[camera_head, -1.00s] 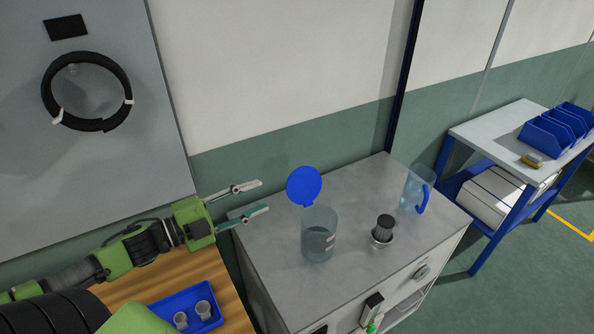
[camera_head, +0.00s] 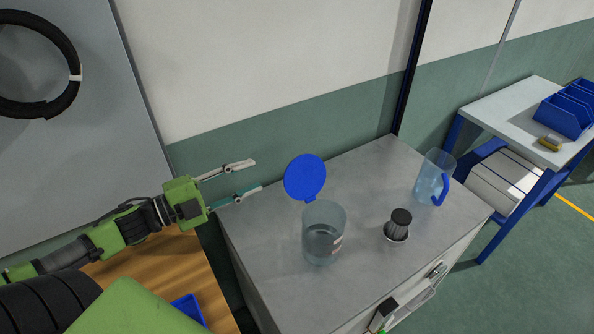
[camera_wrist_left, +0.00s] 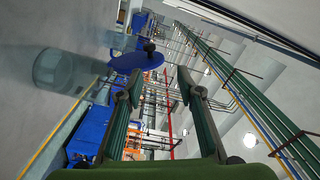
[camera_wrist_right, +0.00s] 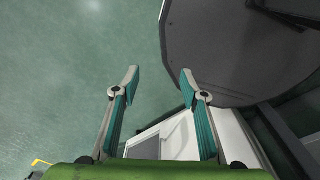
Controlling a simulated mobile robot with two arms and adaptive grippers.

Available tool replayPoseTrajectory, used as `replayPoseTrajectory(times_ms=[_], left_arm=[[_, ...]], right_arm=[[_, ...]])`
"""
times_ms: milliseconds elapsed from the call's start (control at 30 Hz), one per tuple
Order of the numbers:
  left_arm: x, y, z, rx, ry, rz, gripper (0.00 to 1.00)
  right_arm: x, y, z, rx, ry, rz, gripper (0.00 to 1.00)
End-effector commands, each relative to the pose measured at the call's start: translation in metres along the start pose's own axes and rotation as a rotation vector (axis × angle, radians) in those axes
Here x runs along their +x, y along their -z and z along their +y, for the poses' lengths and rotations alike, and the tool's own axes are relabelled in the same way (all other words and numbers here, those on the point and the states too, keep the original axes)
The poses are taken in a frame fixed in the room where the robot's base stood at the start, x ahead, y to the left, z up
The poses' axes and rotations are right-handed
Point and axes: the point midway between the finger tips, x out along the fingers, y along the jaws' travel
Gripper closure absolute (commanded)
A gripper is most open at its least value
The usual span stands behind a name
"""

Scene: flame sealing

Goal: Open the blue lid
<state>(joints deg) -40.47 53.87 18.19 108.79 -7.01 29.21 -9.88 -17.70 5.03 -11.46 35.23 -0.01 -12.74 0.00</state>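The blue lid (camera_head: 305,177) stands raised and swung up at the back rim of a clear container (camera_head: 324,236) on the grey cabinet top. The lid also shows in the left wrist view (camera_wrist_left: 136,62), beside the clear container (camera_wrist_left: 62,70). My left gripper (camera_head: 257,176) is open and empty, to the left of the lid and apart from it. My right gripper (camera_wrist_right: 160,75) is open and empty in the right wrist view, with green floor beyond it. It does not show in the head view.
On the grey cabinet top (camera_head: 270,262), a dark-capped brush-like item (camera_head: 398,225) and a clear jug with a blue handle (camera_head: 433,178) stand right of the container. A wooden surface with a blue tray (camera_head: 188,309) lies at lower left. A table with blue bins (camera_head: 562,116) stands at right.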

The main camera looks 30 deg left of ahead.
Motion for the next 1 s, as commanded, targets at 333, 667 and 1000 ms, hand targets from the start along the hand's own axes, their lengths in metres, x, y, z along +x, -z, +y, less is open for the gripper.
replayPoseTrajectory(times_ms=[333,667,1000], left_arm=[[0.004,-0.009,0.022,0.001,0.001,0.0,0.66],[0.043,-0.009,0.019,0.002,0.005,0.002,0.66],[0.088,-0.008,0.019,0.002,0.004,0.002,0.66]], right_arm=[[0.025,0.01,-0.001,0.002,0.001,0.016,0.6],[0.02,0.016,-0.011,0.007,0.012,0.025,0.6],[0.013,0.014,-0.007,0.005,0.008,0.021,0.6]])
